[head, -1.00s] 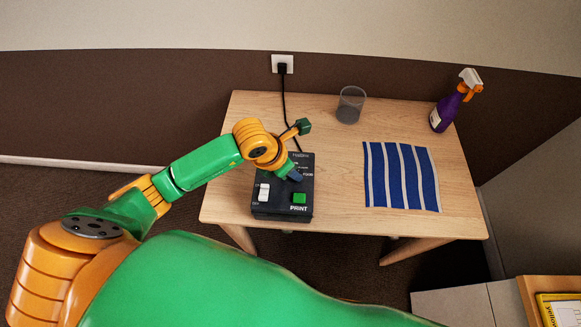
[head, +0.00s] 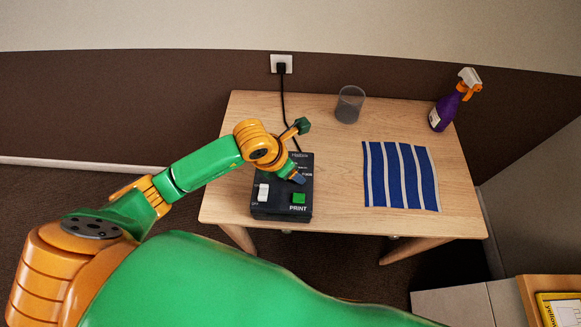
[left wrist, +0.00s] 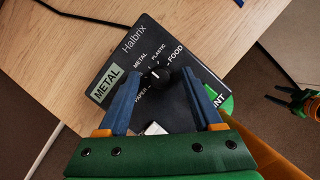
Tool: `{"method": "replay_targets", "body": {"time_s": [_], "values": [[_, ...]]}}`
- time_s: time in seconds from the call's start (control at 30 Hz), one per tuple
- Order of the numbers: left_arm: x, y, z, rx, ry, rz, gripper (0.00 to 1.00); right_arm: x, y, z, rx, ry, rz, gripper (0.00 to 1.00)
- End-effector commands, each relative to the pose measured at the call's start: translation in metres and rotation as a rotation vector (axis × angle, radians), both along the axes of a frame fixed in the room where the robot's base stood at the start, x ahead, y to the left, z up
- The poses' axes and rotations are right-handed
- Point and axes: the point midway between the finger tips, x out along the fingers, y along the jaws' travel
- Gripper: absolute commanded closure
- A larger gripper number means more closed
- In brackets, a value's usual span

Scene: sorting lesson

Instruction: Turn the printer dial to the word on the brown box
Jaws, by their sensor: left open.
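The printer (head: 282,208) is a dark box on the table, with a green PRINT button (head: 299,198) and a white switch (head: 263,192). In the left wrist view its black dial (left wrist: 158,77) has the words PAPER, METAL, PLASTIC and FOOD around it. The small display (left wrist: 106,84) reads METAL. My left gripper (head: 297,177) is over the printer; in the left wrist view its blue fingers (left wrist: 160,80) are open, one on each side of the dial. I cannot tell whether they touch it. My right gripper (left wrist: 280,94) shows small at the right there. No word on a brown box is readable.
On the table (head: 330,215) are a blue-and-white striped cloth (head: 400,176), a grey see-through cup (head: 350,104) and a purple spray bottle (head: 447,110). A black cord (head: 284,105) runs to the wall socket. A yellow-edged card (head: 562,308) lies at the bottom right.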

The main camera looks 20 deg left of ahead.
Motion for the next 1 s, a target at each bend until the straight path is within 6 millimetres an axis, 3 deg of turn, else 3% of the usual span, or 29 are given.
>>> {"method": "replay_targets", "body": {"time_s": [0.07,0.4,1.0], "values": [[-0.001,0.001,0.004,-0.001,-0.003,-0.001,0.33,0.000,0.000,-0.001,0.000,0.000,0.000,0.50],[-0.021,0.012,0.061,0.000,-0.004,-0.001,0.33,0.000,0.000,-0.007,0.000,0.000,0.000,0.50],[-0.024,0.013,0.065,0.000,0.001,0.000,0.33,0.001,-0.001,-0.007,-0.001,-0.001,0.000,0.50]]}}
